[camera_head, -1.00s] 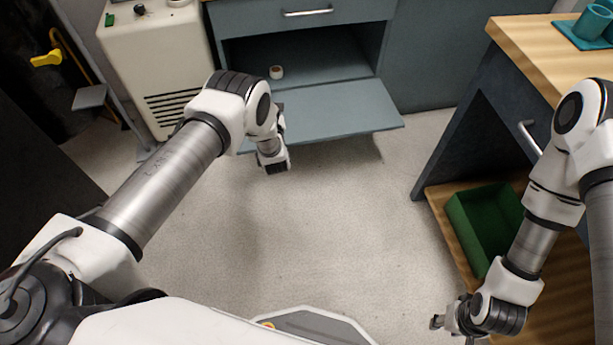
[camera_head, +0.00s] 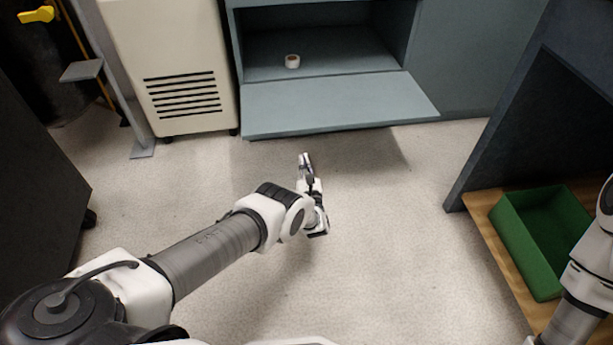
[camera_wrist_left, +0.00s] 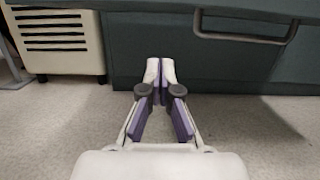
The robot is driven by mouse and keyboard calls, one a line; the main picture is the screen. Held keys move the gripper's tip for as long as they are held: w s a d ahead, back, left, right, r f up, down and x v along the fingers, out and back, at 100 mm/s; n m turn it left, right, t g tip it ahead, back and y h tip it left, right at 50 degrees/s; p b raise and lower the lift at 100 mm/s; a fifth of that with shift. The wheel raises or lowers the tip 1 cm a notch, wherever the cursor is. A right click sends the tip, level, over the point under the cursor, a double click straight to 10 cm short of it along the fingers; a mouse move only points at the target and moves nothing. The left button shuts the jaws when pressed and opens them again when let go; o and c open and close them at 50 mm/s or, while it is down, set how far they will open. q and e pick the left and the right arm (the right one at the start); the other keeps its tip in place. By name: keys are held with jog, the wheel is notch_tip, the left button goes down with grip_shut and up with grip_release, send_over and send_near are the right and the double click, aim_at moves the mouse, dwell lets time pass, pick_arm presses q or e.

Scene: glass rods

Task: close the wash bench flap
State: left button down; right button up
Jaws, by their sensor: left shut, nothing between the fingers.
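The wash bench flap (camera_head: 330,103) is a blue-grey panel that stands open, lying out flat in front of the open compartment (camera_head: 320,45) in the head view. My left gripper (camera_head: 305,158) is shut and empty, low in front of the flap's near edge and apart from it in that view. In the left wrist view its closed purple-padded fingers (camera_wrist_left: 161,70) point at the blue-grey bench front. A grey handle bar (camera_wrist_left: 243,38) shows there at the upper right, above and right of the fingertips. My right gripper is outside both views.
A white roll (camera_head: 292,61) lies inside the compartment. A cream cabinet with a vent (camera_head: 182,95) stands to its left. A green bin (camera_head: 520,245) sits on a wooden shelf (camera_head: 482,205) at the right. The floor (camera_head: 390,220) between is clear.

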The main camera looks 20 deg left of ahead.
pick_arm(q)
jog(key=w+a+r, duration=0.2)
jog(key=w+r, duration=0.1)
jog(key=r, duration=0.1)
jog(key=shift+w+r, duration=0.15)
jog(key=shift+r, duration=0.25)
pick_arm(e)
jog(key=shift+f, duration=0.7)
pick_arm(q)
jog(key=shift+w+a+r+b, duration=0.1)
jog(key=shift+b, duration=0.2)
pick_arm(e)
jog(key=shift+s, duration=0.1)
